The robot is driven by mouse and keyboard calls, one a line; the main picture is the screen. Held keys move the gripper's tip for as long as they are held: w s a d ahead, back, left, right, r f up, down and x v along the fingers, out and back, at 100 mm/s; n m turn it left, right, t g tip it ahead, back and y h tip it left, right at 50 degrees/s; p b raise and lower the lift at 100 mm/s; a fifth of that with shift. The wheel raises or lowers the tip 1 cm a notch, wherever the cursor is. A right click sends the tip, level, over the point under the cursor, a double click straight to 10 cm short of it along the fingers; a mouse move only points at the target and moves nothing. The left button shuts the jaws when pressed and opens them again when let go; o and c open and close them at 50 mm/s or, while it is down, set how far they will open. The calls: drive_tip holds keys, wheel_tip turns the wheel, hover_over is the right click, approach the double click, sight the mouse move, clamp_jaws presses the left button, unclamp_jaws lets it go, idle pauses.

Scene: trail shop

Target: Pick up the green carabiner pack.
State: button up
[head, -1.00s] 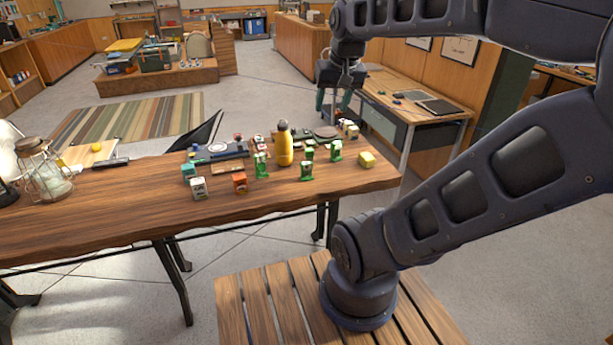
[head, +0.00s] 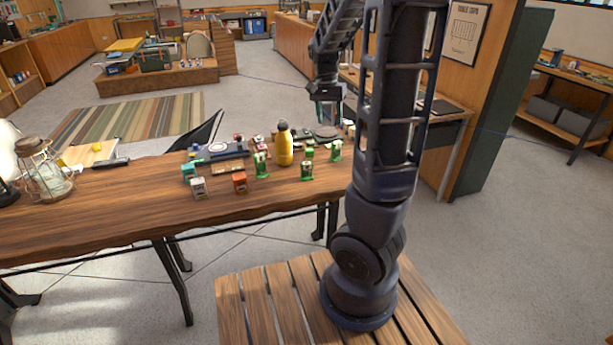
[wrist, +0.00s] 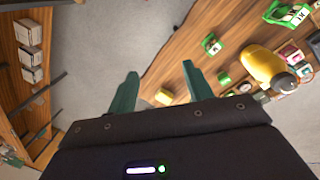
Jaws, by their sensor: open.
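Several green packs stand on the wooden table around a yellow bottle; I cannot tell which is the carabiner pack. In the head view, one green pack (head: 262,165) is left of the bottle, another (head: 307,170) is in front right of it, and one (head: 336,151) is further right. The wrist view shows a large green pack (wrist: 287,13) at the upper right and a smaller one (wrist: 212,45) nearer the fingers. My gripper (wrist: 160,70) is open and empty, its fingers pointing over the table's edge. In the head view it (head: 327,112) hangs beyond the packs, above table height.
The yellow bottle (head: 284,146) stands tall among the packs. An orange box (head: 240,183) and a white box (head: 199,188) are at the front left. A yellow box (wrist: 164,97) lies near the table edge. A glass lantern (head: 46,175) stands far left; the table's front is clear.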

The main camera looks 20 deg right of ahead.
drive_tip(key=w+d+f+m+g+h, duration=0.1)
drive_tip(key=w+d+f+m+h, duration=0.15)
drive_tip(key=w, duration=0.25)
wheel_tip(320, 180, up, 8)
drive_tip(key=m+h, duration=0.6)
drive_tip(key=h, duration=0.1)
hover_over(310, 167)
drive_tip(key=w+a+r+m+t+h, duration=0.2)
drive_tip(key=a+r+h, duration=0.1)
drive_tip(key=a+r, duration=0.45)
drive_tip(key=shift+n, duration=0.25)
drive_tip(key=f, duration=2.6)
drive_tip(key=d+f, duration=0.1)
drive_tip(key=f, duration=1.2)
drive_tip(key=shift+d, duration=0.1)
drive_tip(key=shift+d+f, duration=0.1)
drive_tip(key=shift+f, duration=0.15)
drive_tip(key=shift+d+f, duration=0.15)
drive_tip(key=shift+d, duration=0.1)
drive_tip(key=shift+s+x, duration=0.15)
drive_tip(key=shift+x, duration=1.5)
drive_tip(key=shift+s+x, duration=0.1)
drive_tip(key=shift+x, duration=1.6)
